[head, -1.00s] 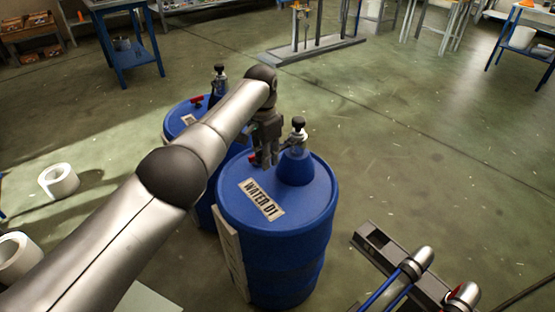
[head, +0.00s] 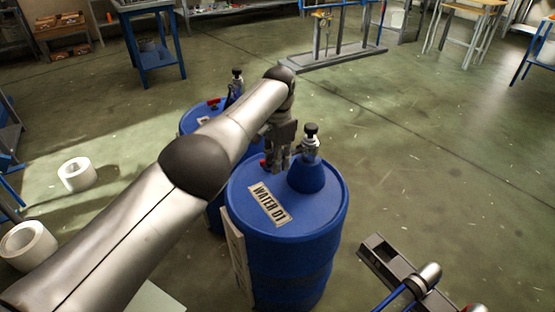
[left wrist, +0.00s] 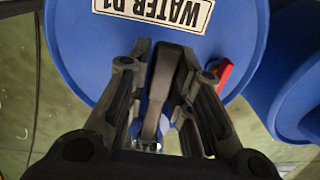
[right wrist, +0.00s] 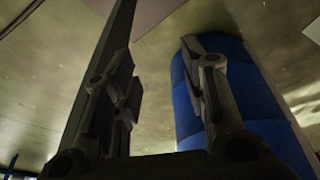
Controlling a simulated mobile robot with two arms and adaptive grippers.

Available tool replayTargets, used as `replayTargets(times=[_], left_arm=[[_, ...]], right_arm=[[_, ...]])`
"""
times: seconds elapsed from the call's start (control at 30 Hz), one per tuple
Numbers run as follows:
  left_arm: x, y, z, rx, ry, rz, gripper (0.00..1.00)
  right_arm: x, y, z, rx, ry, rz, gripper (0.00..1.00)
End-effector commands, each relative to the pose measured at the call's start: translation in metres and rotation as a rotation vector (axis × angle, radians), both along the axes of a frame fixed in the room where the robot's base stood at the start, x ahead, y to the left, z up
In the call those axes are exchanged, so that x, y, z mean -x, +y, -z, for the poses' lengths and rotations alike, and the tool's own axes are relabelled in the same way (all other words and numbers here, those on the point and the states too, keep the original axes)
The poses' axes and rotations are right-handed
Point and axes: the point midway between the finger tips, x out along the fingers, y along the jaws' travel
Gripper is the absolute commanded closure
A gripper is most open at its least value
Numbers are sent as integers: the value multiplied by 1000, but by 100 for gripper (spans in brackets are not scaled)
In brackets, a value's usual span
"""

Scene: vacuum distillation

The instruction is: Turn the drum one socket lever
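Drum one is the blue drum labelled WATER 01 (head: 300,250). My left gripper (head: 278,158) is low over the lid, just left of the socket. In the left wrist view, a dark elongated bar, perhaps the lever (left wrist: 165,85), lies between its fingers; whether they press on it is unclear. A small red part (left wrist: 223,72) is right of the fingers. My right gripper (right wrist: 158,75) is open and empty, with a blue drum (right wrist: 265,95) behind it.
A second blue drum (head: 190,122) with its own black-knobbed socket stands behind, partly hidden by my left arm. A metal channel piece (head: 385,258) lies at the lower right.

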Motion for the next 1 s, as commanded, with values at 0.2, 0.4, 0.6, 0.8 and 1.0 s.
replayTargets(times=[0.2, 0.4, 0.6, 0.8, 1.0], left_arm=[[0, 0, 0, 0, 0, 0, 59], [-1, 0, -1, 0, -2, 0, 59], [-2, 0, -19, 1, -6, 1, 59], [-1, -1, -56, 0, -4, 0, 59], [-1, -1, -71, 0, -2, 1, 59]], right_arm=[[0, 0, 0, 0, -1, 0, 60], [1, 0, 1, 0, 0, -2, 60], [1, 0, 1, 0, 1, -2, 60], [1, 0, 1, -1, 1, -1, 60], [1, 0, 1, -1, 0, -1, 60]])
